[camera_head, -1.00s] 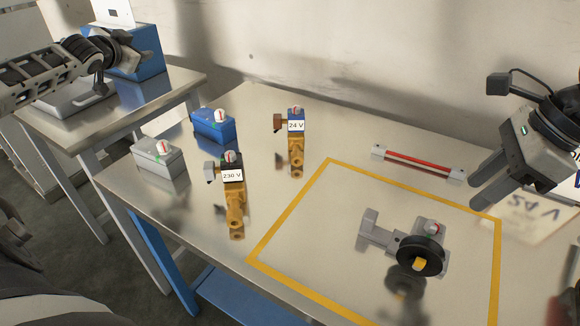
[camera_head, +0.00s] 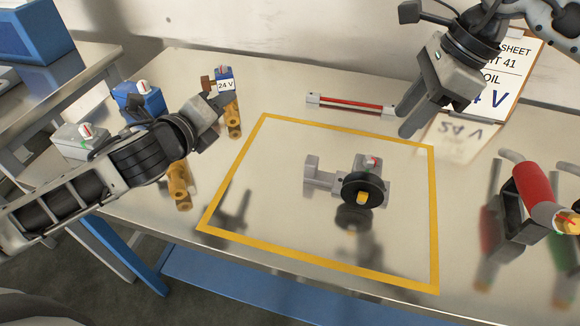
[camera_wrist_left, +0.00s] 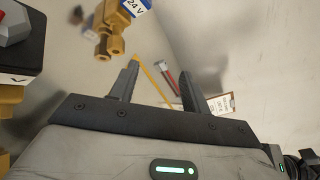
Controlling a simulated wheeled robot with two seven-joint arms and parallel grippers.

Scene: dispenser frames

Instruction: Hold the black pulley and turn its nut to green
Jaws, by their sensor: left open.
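The black pulley (camera_head: 350,202) sits on a grey bracketed unit (camera_head: 318,178) inside the yellow-taped area of the table. A small white dial (camera_head: 371,161) with a red mark and some green sits on top. My left gripper (camera_head: 222,105) is open and empty near the 24 V valve, left of the taped area and apart from the pulley. It also shows in the left wrist view (camera_wrist_left: 157,80). My right gripper (camera_head: 403,117) looks open and empty above the table, up and right of the pulley.
The 24 V valve (camera_head: 233,118), a brass valve (camera_head: 180,185), a blue box (camera_head: 150,100) and a grey box (camera_head: 70,142) stand at the left. A red bar (camera_head: 350,103) lies behind the yellow tape (camera_head: 290,122). A red-bodied device (camera_head: 532,190) stands right; a clipboard (camera_head: 515,75) is behind.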

